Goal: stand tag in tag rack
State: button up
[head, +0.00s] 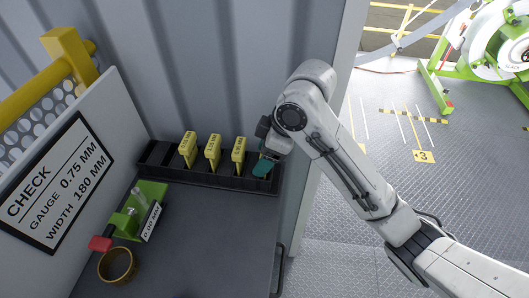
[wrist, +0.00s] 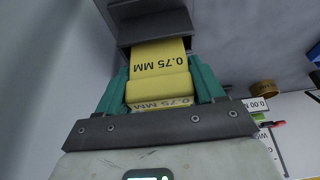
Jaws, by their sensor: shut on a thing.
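The black tag rack (head: 215,178) lies along the corrugated wall at the back of the dark bench. Three yellow tags stand upright in it: a left one (head: 188,150), a middle one (head: 213,151) and a right one (head: 239,150). My gripper (head: 264,167) is at the rack's right end. In the wrist view its teal fingers are shut on a yellow tag (wrist: 158,62) marked 0.75 MM. The held tag's far end meets the dark rack (wrist: 155,25); how deep it sits there I cannot tell. In the head view my gripper mostly hides this tag.
A green gauge fixture (head: 150,193) with a red knob (head: 100,243) and a brass ring (head: 117,265) stand on the left of the bench. A white sign (head: 58,185) reads CHECK, GAUGE 0.75 MM, WIDTH 180 MM. The bench's front middle is clear. A wall edge stands close right.

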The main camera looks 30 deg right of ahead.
jog(key=o, duration=1.2)
jog(key=shift+r, duration=0.1)
jog(key=p+v, duration=0.1)
jog(key=v, duration=0.9)
jog(key=shift+r+p, duration=0.25)
jog(key=shift+p, duration=0.05)
jog(key=shift+s+d, duration=0.1)
